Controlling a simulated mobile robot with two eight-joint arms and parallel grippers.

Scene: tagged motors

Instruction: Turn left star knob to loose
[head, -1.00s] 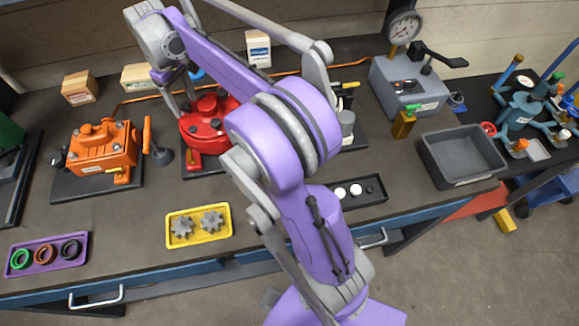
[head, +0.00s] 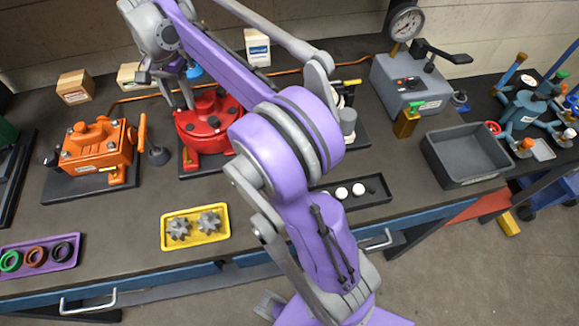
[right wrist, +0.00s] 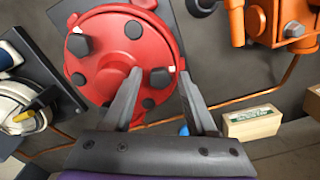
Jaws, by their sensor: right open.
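The red round motor housing (head: 208,124) sits on a dark base plate at the back middle of the bench. It carries several dark knobs on its top, and it fills the upper left of the right wrist view (right wrist: 104,50). My right gripper (head: 176,101) is open over the housing's back left side. In the right wrist view, its two fingers (right wrist: 160,76) stand either side of a dark knob (right wrist: 160,78) near the housing's rim, with no clear contact. Which knob is the left star knob I cannot tell. My left gripper is not in view.
An orange motor (head: 94,147) stands left of the red one. A yellow tray (head: 195,240) with gears and a purple tray (head: 66,262) with rings lie in front. A grey bin (head: 463,178) and a gauge unit (head: 406,84) are at right. My right arm crosses the middle.

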